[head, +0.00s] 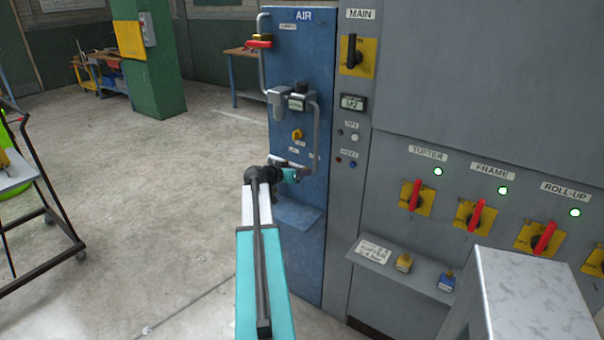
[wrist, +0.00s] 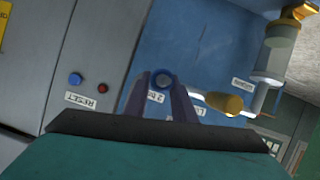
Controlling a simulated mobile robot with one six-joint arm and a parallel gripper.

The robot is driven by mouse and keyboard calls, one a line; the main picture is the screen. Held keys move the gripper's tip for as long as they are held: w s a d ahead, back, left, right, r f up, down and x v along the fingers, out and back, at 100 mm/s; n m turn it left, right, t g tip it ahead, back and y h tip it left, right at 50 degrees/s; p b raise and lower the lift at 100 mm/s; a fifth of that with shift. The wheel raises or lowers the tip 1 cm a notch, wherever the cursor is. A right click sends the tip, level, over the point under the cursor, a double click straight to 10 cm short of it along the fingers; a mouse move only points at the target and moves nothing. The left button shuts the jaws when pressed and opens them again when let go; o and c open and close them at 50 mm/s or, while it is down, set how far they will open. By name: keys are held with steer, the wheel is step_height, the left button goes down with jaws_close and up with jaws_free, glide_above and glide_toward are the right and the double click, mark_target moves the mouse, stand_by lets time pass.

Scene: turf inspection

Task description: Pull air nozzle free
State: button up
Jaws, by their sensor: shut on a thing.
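The blue air panel (head: 300,60) stands upright, marked AIR at its top. My gripper (head: 302,173) reaches its lower part, below the yellow knob. In the wrist view, my gripper (wrist: 163,88) has its two dark fingers closed on a small round dark-blue end, which I take to be the air nozzle (wrist: 162,79). It lies right in front of the blue panel (wrist: 205,50). Its body is hidden between and behind the fingers. In the head view the arm and gripper cover the nozzle. I cannot tell whether it is still seated in its fitting.
A pipe with a yellow knob (wrist: 222,103) and a clear bowl (wrist: 275,55) are close beside the fingers. A blue shelf (head: 297,213) juts out below. A grey cabinet (head: 340,230) stands right of the panel. A cart (head: 40,210) is at left; the floor between is clear.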

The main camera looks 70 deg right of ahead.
steer(key=shift+w+a+f+b, duration=0.1)
steer(key=shift+a+f+b, duration=0.15)
steer(key=shift+a+b, duration=0.15)
steer(key=shift+a, duration=0.3)
steer(key=shift+w+a+r+b, duration=0.1)
steer(key=shift+w+a+b, duration=0.2)
steer(key=shift+a+b, duration=0.5)
steer(key=shift+a+r, duration=0.15)
steer(key=shift+a, duration=0.05)
jaws_close()
steer(key=shift+d, duration=0.1)
steer(key=o, duration=1.1)
jaws_free()
